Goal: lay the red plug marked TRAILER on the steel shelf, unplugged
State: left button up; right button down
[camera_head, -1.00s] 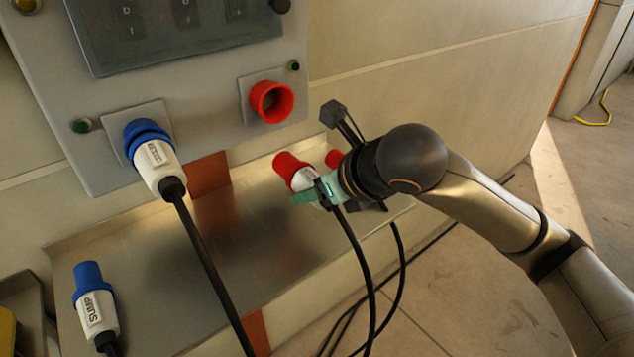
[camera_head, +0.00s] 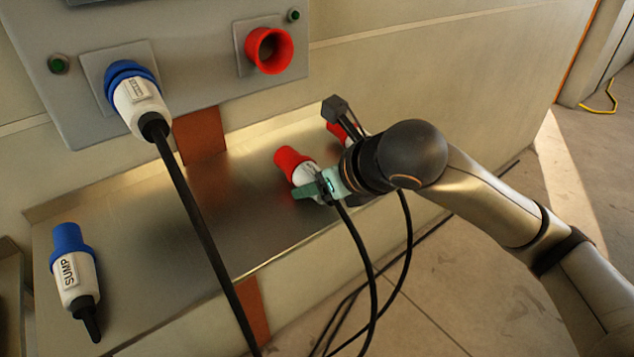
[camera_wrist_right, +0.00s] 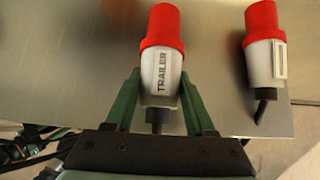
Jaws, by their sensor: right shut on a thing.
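The red and white plug marked TRAILER (camera_wrist_right: 162,60) is between the green fingers of my right gripper (camera_wrist_right: 160,95) in the right wrist view. In the head view the red end of this plug (camera_head: 290,160) points up and left, and its cable hangs down over the shelf's front edge. My right gripper (camera_head: 325,186) is shut on its white body, over or on the steel shelf (camera_head: 180,240); I cannot tell whether the plug touches the shelf. The red socket (camera_head: 268,50) on the panel is empty. My left gripper is out of view.
A second red and white plug (camera_wrist_right: 264,55) lies to the right on the shelf, partly hidden by my arm in the head view. A blue plug (camera_head: 138,98) sits in the panel, its cable crossing the shelf. A blue SUMP plug (camera_head: 74,265) lies at the shelf's left.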

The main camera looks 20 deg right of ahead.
jog(key=shift+c, duration=1.1)
grip_release()
jog(key=shift+o, duration=0.3)
